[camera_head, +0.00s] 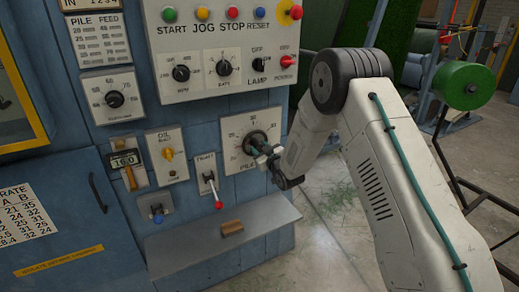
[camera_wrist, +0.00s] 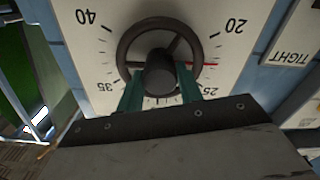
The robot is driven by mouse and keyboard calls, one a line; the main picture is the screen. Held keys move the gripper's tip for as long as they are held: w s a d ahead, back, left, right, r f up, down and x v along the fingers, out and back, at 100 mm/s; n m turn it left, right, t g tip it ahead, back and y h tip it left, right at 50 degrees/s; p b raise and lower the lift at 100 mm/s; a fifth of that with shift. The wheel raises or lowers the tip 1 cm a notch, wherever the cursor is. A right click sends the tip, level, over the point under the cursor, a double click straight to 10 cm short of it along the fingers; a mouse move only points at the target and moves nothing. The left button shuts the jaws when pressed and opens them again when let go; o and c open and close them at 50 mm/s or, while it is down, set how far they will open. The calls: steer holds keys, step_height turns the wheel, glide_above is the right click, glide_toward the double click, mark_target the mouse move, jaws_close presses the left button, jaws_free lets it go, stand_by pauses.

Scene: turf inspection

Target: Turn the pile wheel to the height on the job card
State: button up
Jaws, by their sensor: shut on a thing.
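The pile wheel (camera_head: 257,141) is a dark round handwheel on a white dial plate marked PILE, on the blue machine front. In the wrist view the wheel (camera_wrist: 127,40) shows a dark rim, spokes and a hub. Its scale reads 20 and 25 at right, 35 and 40 at left; a red line (camera_wrist: 205,65) lies between 20 and 25. My gripper (camera_wrist: 161,78) is shut on the wheel, its green fingers on either side of the hub. My gripper (camera_head: 270,155) hides part of the dial. A PILE/FEED card (camera_head: 101,40) hangs upper left; I cannot tell which is the job card.
The TIGHT lever (camera_head: 210,185) with a red tip is just left of the dial. A panel of buttons and knobs (camera_head: 225,50) is above. A shelf (camera_head: 185,250) with a brown block (camera_head: 231,228) juts out below. A green roll (camera_head: 464,86) stands right of my arm.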

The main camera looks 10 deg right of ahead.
steer(key=shift+f+m, duration=0.1)
steer(key=shift+m, duration=8.9)
steer(key=o, duration=1)
steer(key=shift+d, duration=0.1)
